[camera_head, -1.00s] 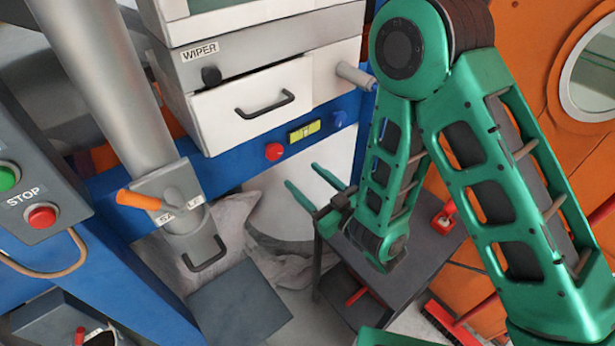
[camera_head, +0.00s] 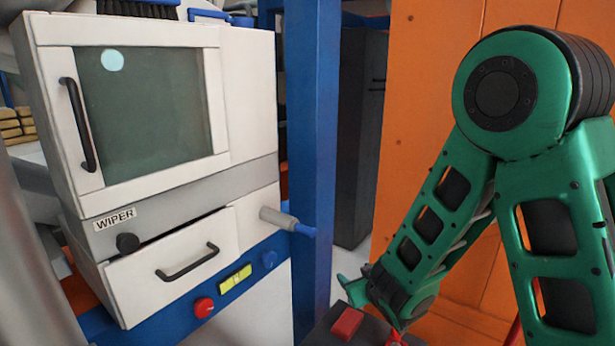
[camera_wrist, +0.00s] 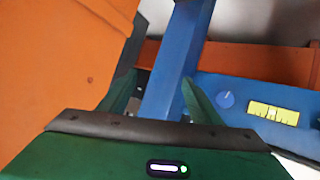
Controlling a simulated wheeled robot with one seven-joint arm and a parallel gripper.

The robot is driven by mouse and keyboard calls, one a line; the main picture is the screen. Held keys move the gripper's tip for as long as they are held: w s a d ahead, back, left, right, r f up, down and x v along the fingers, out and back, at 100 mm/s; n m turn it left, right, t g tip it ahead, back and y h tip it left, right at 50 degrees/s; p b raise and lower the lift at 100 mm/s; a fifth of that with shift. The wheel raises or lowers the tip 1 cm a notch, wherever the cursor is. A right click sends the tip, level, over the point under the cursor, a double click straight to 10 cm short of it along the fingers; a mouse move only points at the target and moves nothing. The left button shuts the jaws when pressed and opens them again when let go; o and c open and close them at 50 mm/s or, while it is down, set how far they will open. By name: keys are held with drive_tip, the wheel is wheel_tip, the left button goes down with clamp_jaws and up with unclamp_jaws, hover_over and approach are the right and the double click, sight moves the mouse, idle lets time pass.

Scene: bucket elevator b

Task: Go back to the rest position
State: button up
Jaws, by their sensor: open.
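My gripper (camera_wrist: 158,95) is open and empty in the wrist view, with its two green fingers apart on either side of a blue post (camera_wrist: 180,60) that shows behind them. I cannot tell how far the post is from the fingertips. In the head view my gripper (camera_head: 352,288) is low in the middle, to the right of the same blue post (camera_head: 312,150). My green arm is bent and fills the right side of that view. Part of the gripper is cut off or hidden there.
A white cabinet (camera_head: 248,90) with a dark window stands left. Its WIPER drawer (camera_head: 190,250) looks slightly open, with a grey peg (camera_head: 278,217) beside it. A red button (camera_head: 203,307), yellow level (camera_head: 235,278) and blue knob (camera_head: 270,259) sit below. An orange wall (camera_head: 420,60) is right.

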drive_tip(key=s+d+r+m+g+h, duration=0.2)
drive_tip(key=s+d, duration=0.2)
drive_tip(key=d, duration=0.4)
drive_tip(key=s+d+r+m+g+h, duration=0.15)
drive_tip(key=s+d, duration=0.25)
drive_tip(key=d, duration=0.4)
drive_tip(key=s+d+r+m+g+h, duration=0.1)
drive_tip(key=s+d+m+g+h, duration=0.15)
drive_tip(key=s+d, duration=0.45)
drive_tip(key=s+d+r+m+g+y, duration=0.2)
drive_tip(key=s+g, duration=0.1)
drive_tip(key=s, duration=0.8)
drive_tip(key=s+d+r+m+g+y, duration=0.1)
drive_tip(key=s+d+r+m+g, duration=0.1)
drive_tip(key=s, duration=0.9)
drive_tip(key=shift+s+d+r+m+g+y, duration=0.35)
drive_tip(key=shift+r+m+g, duration=0.2)
drive_tip(key=shift+r, duration=0.25)
drive_tip(key=shift+w+f, duration=0.25)
drive_tip(key=shift+w, duration=0.45)
drive_tip(key=shift+c, duration=0.4)
